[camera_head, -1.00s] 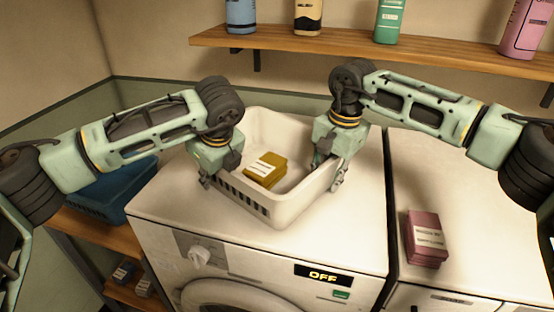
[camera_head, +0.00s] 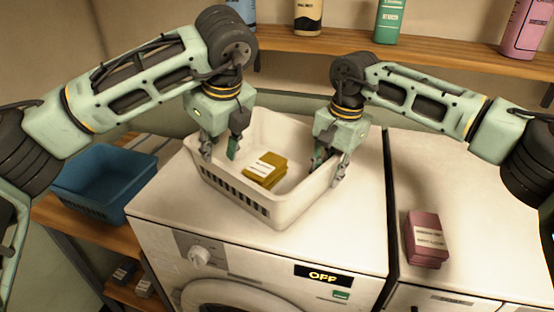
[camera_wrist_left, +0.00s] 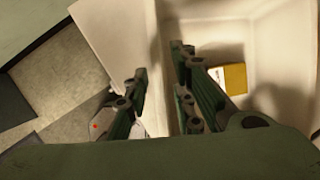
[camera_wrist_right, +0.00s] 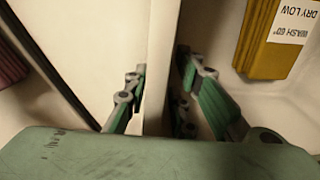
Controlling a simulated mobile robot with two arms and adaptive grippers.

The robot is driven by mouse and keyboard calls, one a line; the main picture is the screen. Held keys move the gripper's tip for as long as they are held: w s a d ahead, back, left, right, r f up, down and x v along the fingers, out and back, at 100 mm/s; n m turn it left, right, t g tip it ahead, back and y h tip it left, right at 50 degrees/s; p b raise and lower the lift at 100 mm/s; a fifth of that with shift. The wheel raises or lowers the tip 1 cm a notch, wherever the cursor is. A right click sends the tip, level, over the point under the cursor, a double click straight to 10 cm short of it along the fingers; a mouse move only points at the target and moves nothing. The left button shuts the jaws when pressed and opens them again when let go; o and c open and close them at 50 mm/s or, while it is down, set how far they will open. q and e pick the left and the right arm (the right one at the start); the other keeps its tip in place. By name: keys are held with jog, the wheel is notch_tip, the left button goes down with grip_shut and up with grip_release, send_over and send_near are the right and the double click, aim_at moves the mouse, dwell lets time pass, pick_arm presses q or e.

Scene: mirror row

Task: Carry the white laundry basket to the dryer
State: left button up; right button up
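The white laundry basket (camera_head: 285,212) stands on top of the front-loading machine (camera_head: 345,235) whose display reads OFF. A yellow labelled bundle (camera_head: 265,171) lies inside it. My left gripper (camera_head: 221,150) is open over the basket's left wall, one finger outside and one inside, as the left wrist view also shows (camera_wrist_left: 161,75). My right gripper (camera_head: 330,170) straddles the right wall the same way; its fingers look apart around the wall in the right wrist view (camera_wrist_right: 160,80). No label in view says which machine is the dryer.
A second white machine (camera_head: 470,225) stands on the right with a pink labelled stack (camera_head: 425,240) on it. A blue basket (camera_head: 105,180) sits on a wooden surface at the left. A shelf (camera_head: 400,55) with bottles runs above the machines.

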notch_tip(320, 180, up, 10)
jog(key=shift+s+d+r, duration=0.15)
jog(key=shift+s+d, duration=0.2)
jog(key=shift+d, duration=0.05)
